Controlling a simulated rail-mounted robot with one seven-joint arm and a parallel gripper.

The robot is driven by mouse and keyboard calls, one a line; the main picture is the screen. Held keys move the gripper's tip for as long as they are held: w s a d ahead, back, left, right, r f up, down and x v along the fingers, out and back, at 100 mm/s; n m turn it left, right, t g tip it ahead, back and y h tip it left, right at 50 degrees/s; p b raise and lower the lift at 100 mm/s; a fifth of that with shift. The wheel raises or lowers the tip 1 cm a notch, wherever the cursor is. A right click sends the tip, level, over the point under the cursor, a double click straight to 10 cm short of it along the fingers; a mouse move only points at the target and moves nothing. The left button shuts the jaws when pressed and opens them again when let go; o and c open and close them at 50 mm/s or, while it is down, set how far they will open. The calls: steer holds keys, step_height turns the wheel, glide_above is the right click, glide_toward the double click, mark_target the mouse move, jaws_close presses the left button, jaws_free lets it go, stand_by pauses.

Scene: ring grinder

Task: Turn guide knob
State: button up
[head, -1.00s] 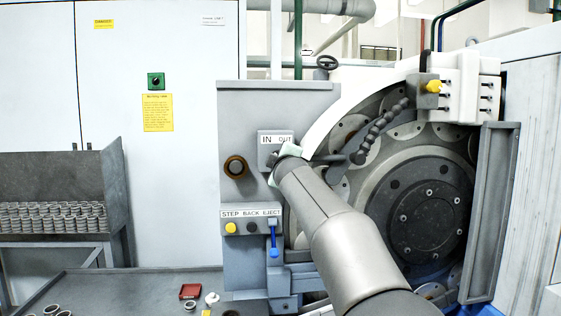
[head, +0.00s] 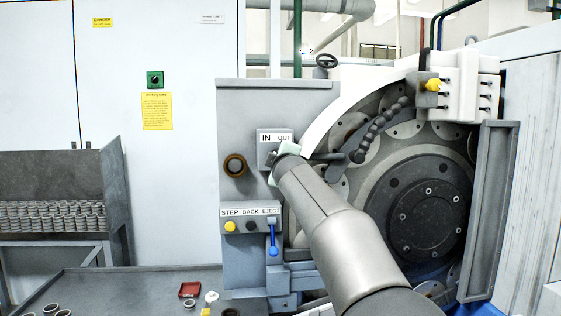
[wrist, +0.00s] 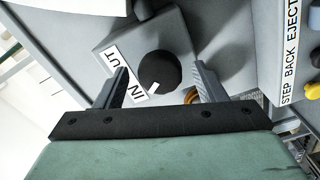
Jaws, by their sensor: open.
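The guide knob (wrist: 158,70) is a black round knob with a white pointer mark. It sits on a grey box (wrist: 112,47) with a white IN/OUT label (wrist: 124,76); the mark points toward the IN side in the wrist view. My gripper (wrist: 160,74) is open, with one finger on each side of the knob. A gap shows on both sides, clearer on the right. In the head view the IN/OUT label (head: 275,138) shows on the machine's front, and my gripper (head: 282,152) is beside it, hiding the knob.
Below are a STEP BACK/EJECT panel (head: 249,212), a yellow button (head: 230,227) and a blue lever (head: 274,240). A brown-ringed round fitting (head: 235,166) is to the left. A jointed hose (head: 380,130) and a large disc (head: 425,215) are to the right.

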steer(key=b+v, duration=0.9)
steer(key=v, duration=0.8)
steer(key=shift+s, duration=0.25)
steer(key=s+d+f+m+g+h, duration=0.1)
steer(key=s+d+f+m+g, duration=0.25)
steer(key=f, duration=0.55)
steer(key=s+d+f+m+g+h, duration=0.2)
steer(key=d+f, duration=0.3)
steer(key=f, duration=0.4)
steer(key=s+d+f+m+g+h, duration=0.1)
steer(key=s+d+f+m+g, duration=0.2)
steer(key=f, duration=0.6)
steer(key=s+d+f+m+g+p, duration=0.1)
steer(key=s+f+m+g, duration=0.3)
steer(key=s+f, duration=0.6)
steer(key=s+d+f+m+g, duration=0.3)
steer(key=s+d+f+g, duration=0.1)
steer(key=s+f, duration=0.7)
steer(key=s, duration=0.3)
steer(key=shift+s+d+f+m+g+p, duration=0.3)
steer(key=shift+f+m+g+p, duration=0.05)
